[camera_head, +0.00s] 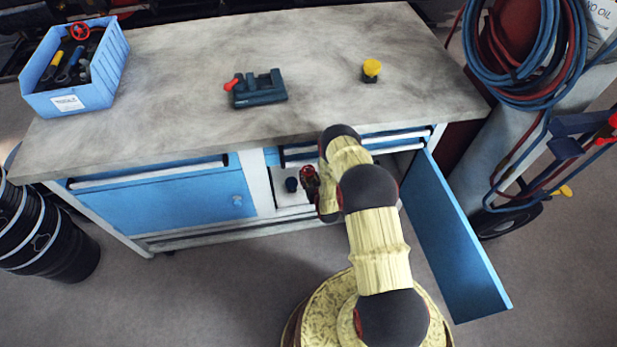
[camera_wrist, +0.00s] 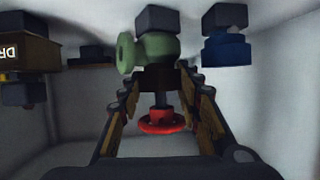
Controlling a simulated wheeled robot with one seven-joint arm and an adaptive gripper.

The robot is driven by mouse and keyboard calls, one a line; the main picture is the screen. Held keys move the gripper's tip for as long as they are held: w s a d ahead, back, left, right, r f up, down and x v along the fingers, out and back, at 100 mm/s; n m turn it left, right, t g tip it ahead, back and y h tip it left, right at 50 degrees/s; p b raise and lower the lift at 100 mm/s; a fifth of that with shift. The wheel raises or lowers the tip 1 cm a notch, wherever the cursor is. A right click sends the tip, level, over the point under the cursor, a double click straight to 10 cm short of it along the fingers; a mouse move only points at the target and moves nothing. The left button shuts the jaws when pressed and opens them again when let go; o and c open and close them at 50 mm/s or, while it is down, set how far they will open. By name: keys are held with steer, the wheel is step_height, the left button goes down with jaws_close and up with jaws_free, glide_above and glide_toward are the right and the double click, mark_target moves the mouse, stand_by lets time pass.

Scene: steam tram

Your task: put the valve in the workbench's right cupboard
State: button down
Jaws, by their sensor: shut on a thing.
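My gripper (camera_wrist: 160,88) is inside the workbench's right cupboard (camera_head: 284,199). It is shut on the valve (camera_wrist: 160,46), with a finger on each side of its dark neck. The valve has a grey-green body, a dark block at one end and a red handwheel (camera_wrist: 162,122) between my fingers. I cannot tell whether the valve touches the cupboard floor. The cupboard's blue door (camera_head: 452,237) stands wide open to the right. In the head view my arm hides much of the opening.
In the wrist view a blue item (camera_wrist: 226,48) is beside the valve, and a brown labelled box (camera_wrist: 28,52) is at the left. On the worktop (camera_head: 200,135) are a blue bin (camera_head: 75,98), a dark vise (camera_head: 258,90) and a yellow-topped item (camera_head: 371,70).

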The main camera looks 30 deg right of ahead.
steer(key=c, duration=1.2)
jaws_free()
steer(key=shift+c, duration=0.2)
steer(key=p+v, duration=0.4)
steer(key=v, duration=0.8)
steer(key=shift+a, duration=0.1)
